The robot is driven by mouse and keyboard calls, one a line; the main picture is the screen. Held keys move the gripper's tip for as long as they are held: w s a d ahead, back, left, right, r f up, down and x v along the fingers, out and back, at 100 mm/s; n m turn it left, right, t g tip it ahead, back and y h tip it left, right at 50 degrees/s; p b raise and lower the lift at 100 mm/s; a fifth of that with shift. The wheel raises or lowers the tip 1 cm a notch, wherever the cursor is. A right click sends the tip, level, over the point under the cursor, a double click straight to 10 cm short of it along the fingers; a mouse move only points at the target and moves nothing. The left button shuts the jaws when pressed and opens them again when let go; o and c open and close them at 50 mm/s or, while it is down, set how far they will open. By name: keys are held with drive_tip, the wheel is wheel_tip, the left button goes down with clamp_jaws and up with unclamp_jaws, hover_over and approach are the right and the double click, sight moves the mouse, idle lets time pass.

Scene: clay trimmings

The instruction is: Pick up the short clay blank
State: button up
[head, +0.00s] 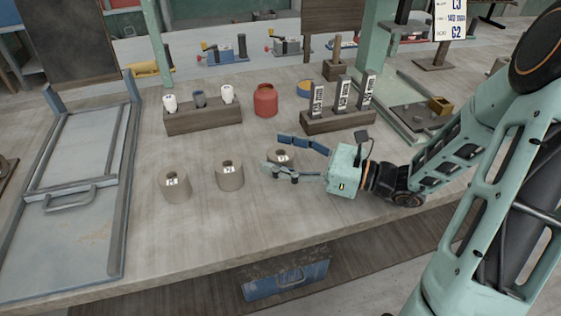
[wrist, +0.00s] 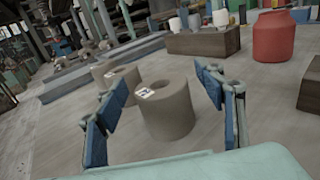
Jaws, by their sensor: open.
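Three grey-brown clay blanks with a hole in the top and a small label stand in a row on the bench. In the head view they are the left blank (head: 174,187), the middle blank (head: 229,176) and the right blank (head: 281,156). My gripper (head: 275,153) is open and low over the bench, its blue-padded fingers on either side of the right blank. The near finger hides part of that blank. In the wrist view the nearest blank (wrist: 168,113) stands upright between the open fingers, with no contact visible. I cannot tell clearly which blank is shortest.
A wooden block with small cups (head: 203,119), a red jar (head: 265,100) and a wooden block with labelled uprights (head: 338,121) stand behind the blanks. A grey framed board (head: 75,190) lies at left. The bench in front of the blanks is clear.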

drive_tip(key=c, duration=1.5)
drive_tip(key=shift+o, duration=0.2)
drive_tip(key=shift+r, duration=0.15)
drive_tip(key=shift+r+p, duration=0.8)
drive_tip(key=shift+p, duration=0.3)
wheel_tip(320, 180, up, 2)
drive_tip(key=shift+r+p, duration=0.1)
drive_tip(key=shift+p, duration=1.1)
drive_tip(key=s+r+p, duration=0.9)
drive_tip(key=s+p, duration=0.5)
drive_tip(key=p, duration=0.6)
drive_tip(key=shift+d+p, duration=0.15)
drive_tip(key=shift+p, duration=0.25)
